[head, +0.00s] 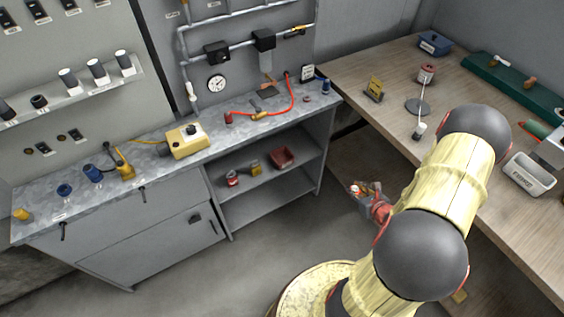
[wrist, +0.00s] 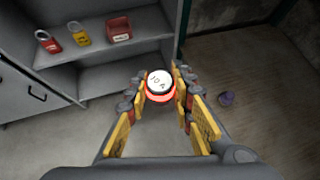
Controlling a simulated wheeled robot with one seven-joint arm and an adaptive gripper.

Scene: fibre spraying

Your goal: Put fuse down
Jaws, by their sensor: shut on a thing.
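The fuse (wrist: 160,88) has a round white end marked "10 A" and a red-orange band. It sits between the fingers of my gripper (wrist: 163,92), which is shut on it. In the head view my gripper (head: 366,192) is low, in front of the open shelf unit and beside the wooden table. The fuse is held in the air over the floor, apart from any surface. In the head view it is too small to make out clearly.
The open shelf (head: 264,183) holds a red padlock (wrist: 48,42), a yellow padlock (wrist: 78,33) and a red bin (wrist: 118,29). The grey worktop (head: 150,160) carries a yellow box (head: 187,141) and a red hose. The wooden table (head: 375,62) bears several things.

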